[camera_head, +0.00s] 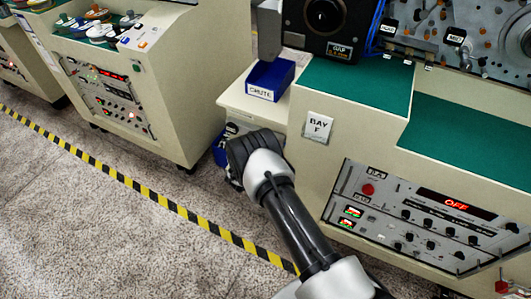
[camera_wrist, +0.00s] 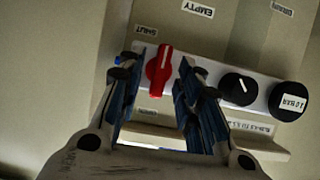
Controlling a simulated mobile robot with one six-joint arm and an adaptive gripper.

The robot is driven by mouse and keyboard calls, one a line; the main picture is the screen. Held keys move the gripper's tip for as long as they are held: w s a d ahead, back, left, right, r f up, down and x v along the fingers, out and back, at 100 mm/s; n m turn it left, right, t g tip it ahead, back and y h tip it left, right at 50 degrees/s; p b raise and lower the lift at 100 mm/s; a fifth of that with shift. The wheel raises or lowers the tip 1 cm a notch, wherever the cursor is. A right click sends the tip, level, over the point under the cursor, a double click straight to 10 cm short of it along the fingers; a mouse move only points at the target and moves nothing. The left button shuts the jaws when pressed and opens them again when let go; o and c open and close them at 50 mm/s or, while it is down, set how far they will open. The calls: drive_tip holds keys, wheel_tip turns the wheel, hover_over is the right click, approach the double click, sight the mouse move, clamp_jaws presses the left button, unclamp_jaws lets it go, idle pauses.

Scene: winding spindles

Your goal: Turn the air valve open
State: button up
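The red air valve handle (camera_wrist: 157,73) shows in the wrist view on a pale panel strip. Its white mark points up in the picture, tilted slightly right. A label reading SHUT (camera_wrist: 146,31), upside down, is above and left of it. My gripper (camera_wrist: 157,76) is open, with one finger on each side of the handle. I cannot tell whether either finger touches it. In the head view my arm reaches low beside the Bay F machine (camera_head: 319,128); the valve and fingertips are hidden there.
Right of the valve are a black knob (camera_wrist: 238,88) and a round 10 BAR piece (camera_wrist: 289,101). A blue CHUTE bin (camera_head: 270,79) sits above my wrist. The machine's control panel (camera_head: 420,220) reads OFF. Yellow-black tape (camera_head: 150,197) crosses the carpet.

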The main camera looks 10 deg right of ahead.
drive_tip(key=v, duration=1.1)
drive_tip(key=shift+s+a, duration=0.2)
drive_tip(key=shift+a, duration=0.05)
